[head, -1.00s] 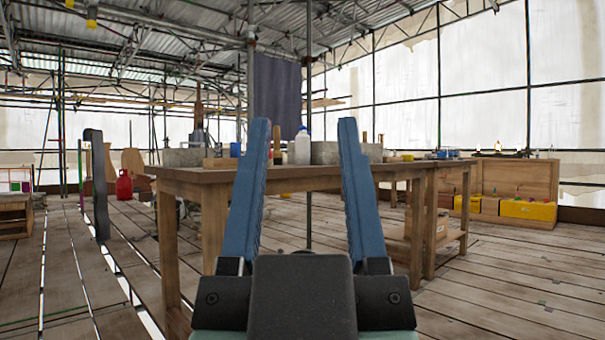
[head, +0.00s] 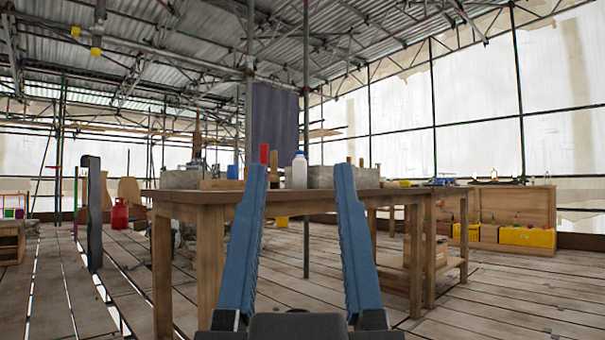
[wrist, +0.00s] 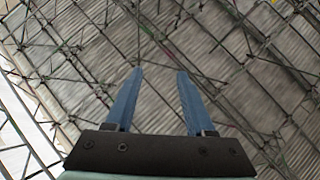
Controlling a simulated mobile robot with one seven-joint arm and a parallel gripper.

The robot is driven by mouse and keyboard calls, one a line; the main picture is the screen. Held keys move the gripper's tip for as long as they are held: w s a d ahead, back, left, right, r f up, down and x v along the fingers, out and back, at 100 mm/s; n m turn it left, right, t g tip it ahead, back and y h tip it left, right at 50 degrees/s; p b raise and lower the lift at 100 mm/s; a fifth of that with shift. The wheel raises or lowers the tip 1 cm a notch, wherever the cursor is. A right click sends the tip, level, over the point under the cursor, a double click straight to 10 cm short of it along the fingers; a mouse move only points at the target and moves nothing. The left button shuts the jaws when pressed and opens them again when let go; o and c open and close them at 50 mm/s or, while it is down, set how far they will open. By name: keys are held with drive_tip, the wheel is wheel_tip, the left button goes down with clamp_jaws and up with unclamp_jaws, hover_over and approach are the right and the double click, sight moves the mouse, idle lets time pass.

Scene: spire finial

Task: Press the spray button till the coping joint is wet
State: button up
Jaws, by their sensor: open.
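A white bottle with a blue cap (head: 300,171) stands upright on the wooden workbench (head: 190,198), seen between my fingers in the head view. I cannot make out a spray button on it. Pale stone blocks (head: 322,177) stand beside it, and another pale block (head: 181,179) is at the bench's left end. I cannot tell a coping joint between them. My gripper (head: 300,166) is open and empty, its two blue fingers pointing up in front of the bench. In the wrist view, the open gripper (wrist: 160,70) has only roof beyond it.
A red canister (head: 119,214) stands on the plank floor at left, near a dark upright post (head: 92,215). Yellow bins (head: 527,237) sit by a wooden crate at right. A thin pole (head: 306,110) rises behind the bench. The floor at front right is clear.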

drive_tip(key=shift+r, duration=0.15)
drive_tip(key=c, duration=0.4)
drive_tip(key=shift+r+p, duration=0.4)
drive_tip(key=shift+p, duration=0.15)
drive_tip(key=shift+c, duration=1.1)
wheel_tip(320, 180, up, 69)
drive_tip(key=p, duration=6.9)
drive_tip(key=shift+a+r, duration=0.1)
drive_tip(key=shift+r, duration=0.05)
clamp_jaws()
